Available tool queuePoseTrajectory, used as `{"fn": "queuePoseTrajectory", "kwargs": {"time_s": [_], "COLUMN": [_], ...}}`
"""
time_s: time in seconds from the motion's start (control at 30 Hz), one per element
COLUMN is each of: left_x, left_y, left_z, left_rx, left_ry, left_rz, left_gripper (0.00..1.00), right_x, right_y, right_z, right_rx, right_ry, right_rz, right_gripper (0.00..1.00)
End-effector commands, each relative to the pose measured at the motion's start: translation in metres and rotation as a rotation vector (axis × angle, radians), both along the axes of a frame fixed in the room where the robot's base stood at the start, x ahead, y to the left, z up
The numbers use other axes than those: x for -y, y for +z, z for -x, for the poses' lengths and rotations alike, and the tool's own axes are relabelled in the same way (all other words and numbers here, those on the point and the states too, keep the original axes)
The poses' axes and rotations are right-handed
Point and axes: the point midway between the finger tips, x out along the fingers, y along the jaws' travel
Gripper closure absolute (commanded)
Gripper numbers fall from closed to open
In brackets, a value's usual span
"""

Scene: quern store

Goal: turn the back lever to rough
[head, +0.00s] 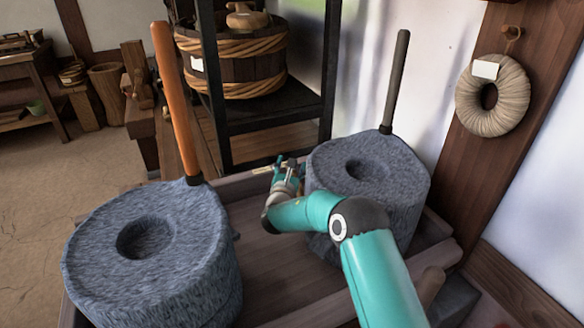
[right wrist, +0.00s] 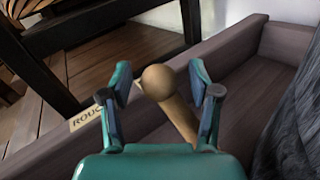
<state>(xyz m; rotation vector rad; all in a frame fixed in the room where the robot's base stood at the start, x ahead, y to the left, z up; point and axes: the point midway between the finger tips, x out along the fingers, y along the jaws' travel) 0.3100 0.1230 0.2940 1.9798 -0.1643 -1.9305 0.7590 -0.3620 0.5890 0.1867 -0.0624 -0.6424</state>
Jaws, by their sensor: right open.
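The back lever (right wrist: 180,118) is a light wooden stick with a round knob (right wrist: 158,80), seen in the right wrist view. It leans, knob end towards the left. A label reading "ROUG", partly covered by my gripper (right wrist: 86,116), lies on the rim to the left. In the head view my right gripper (head: 286,168) is at the trough's back edge, and the lever is not clearly visible there. My left gripper is out of view.
Two grey millstones, left (head: 150,250) with an orange handle (head: 176,105) and right (head: 372,175) with a dark handle (head: 396,80), stand in a wooden trough (head: 290,290). A black shelf (head: 270,115) with a basket-bound tub (head: 240,62) stands behind. A rope coil (head: 470,108) hangs right.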

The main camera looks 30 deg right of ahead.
Motion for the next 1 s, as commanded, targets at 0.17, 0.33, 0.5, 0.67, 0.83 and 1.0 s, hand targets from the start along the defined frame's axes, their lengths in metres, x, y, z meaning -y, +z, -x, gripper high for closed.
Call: {"fn": "queuePoseTrajectory", "kwargs": {"time_s": [0.17,0.33,0.5,0.67,0.83,1.0], "left_x": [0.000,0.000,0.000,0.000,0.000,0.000], "left_y": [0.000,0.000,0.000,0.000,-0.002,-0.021], "left_z": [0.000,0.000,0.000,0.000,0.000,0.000], "left_rx": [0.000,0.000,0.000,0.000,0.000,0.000], "left_ry": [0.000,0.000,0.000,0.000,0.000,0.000], "left_rz": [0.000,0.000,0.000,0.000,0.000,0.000], "left_gripper": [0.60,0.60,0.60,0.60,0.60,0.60], "right_x": [0.000,0.000,0.000,0.000,0.000,-0.005], "right_y": [0.000,0.000,0.000,0.000,-0.001,-0.004], "right_z": [0.000,0.000,0.000,0.000,0.000,-0.001], "right_rx": [-0.001,-0.001,-0.001,-0.001,0.001,0.003], "right_ry": [0.000,0.000,0.000,0.001,0.006,0.078], "right_rz": [0.000,0.000,-0.001,0.000,-0.002,-0.002], "right_gripper": [0.38,0.55,0.83,1.00,1.00,1.00]}}
